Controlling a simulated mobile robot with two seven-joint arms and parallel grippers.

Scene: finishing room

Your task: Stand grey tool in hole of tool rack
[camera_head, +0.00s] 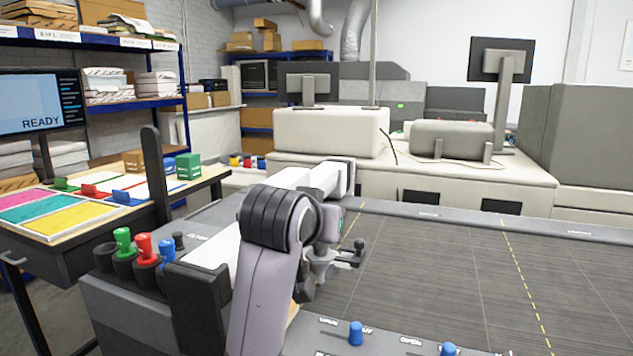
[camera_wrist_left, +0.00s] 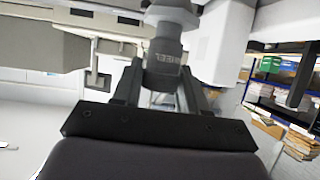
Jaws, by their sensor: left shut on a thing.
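In the left wrist view, a grey tool (camera_wrist_left: 165,50) with a round, stepped body and small lettering sits between the two dark fingers of my left gripper (camera_wrist_left: 162,80). The gripper is shut on it, and the tool's far end runs out of the picture. In the head view my left arm fills the middle and largely hides that gripper; I cannot clearly make out the tool there. The tool rack (camera_head: 114,280) is left of the arm, with green (camera_head: 123,241), red (camera_head: 144,248) and blue (camera_head: 166,250) tools upright in dark holders. My right gripper is not in view.
A dark grey belt surface (camera_head: 440,260) lies open to the right of my arm. Blue knobs (camera_head: 355,333) stand along its near edge. A dark upright post (camera_head: 155,175) rises behind the rack. A side table (camera_head: 60,245) with coloured sheets is at the left.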

